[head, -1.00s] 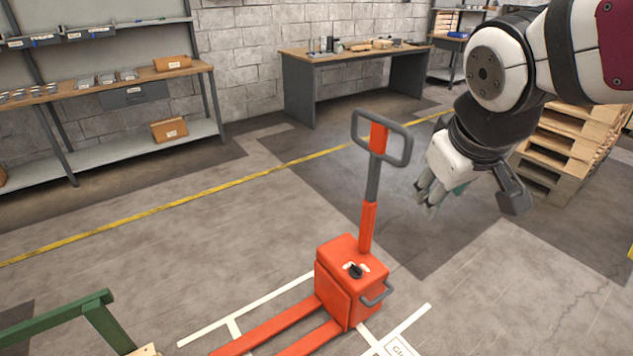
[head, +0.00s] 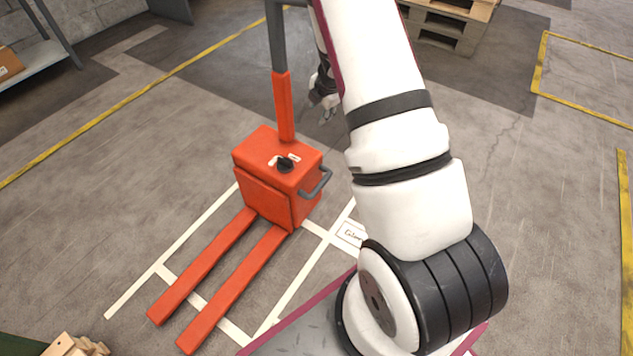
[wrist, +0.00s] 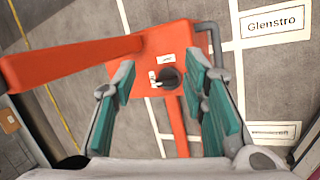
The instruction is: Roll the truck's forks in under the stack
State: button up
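The orange pallet truck (head: 262,190) stands on white floor lines, with its two forks (head: 232,290) pointing to the lower left over bare floor. Its upright orange and grey handle (head: 283,105) runs out of the top of the head view. My gripper (head: 326,117) is beside the handle, partly hidden by my arm. In the wrist view my gripper (wrist: 166,110) is open and empty, its green pads apart above the truck body (wrist: 150,45) and its dark knob (wrist: 170,78). A stack of wooden pallets (head: 440,28) shows at the top; which stack is meant is unclear.
A floor label (head: 350,235) lies right of the truck. Pieces of wood (head: 75,346) show at the lower left corner, mostly cut off. A grey shelf (head: 50,65) stands upper left. Yellow lines (head: 115,110) mark the floor, which is clear around the forks.

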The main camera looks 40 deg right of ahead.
aim_at(322, 182)
jog(key=s+f+n+g+b, duration=0.1)
jog(key=f+b, duration=0.2)
jog(key=f, duration=0.6)
jog(key=s+a+f+n+g+y+b, duration=0.1)
jog(key=f+b, duration=0.2)
jog(key=f, duration=0.7)
jog(key=s+f+n+y+b, duration=0.1)
jog(key=f+b, duration=0.2)
jog(key=f, duration=0.7)
jog(key=shift+s+a+f+g, duration=0.1)
jog(key=shift+s+a+g, duration=0.05)
jog(key=shift+s+g, duration=0.2)
grip_shut()
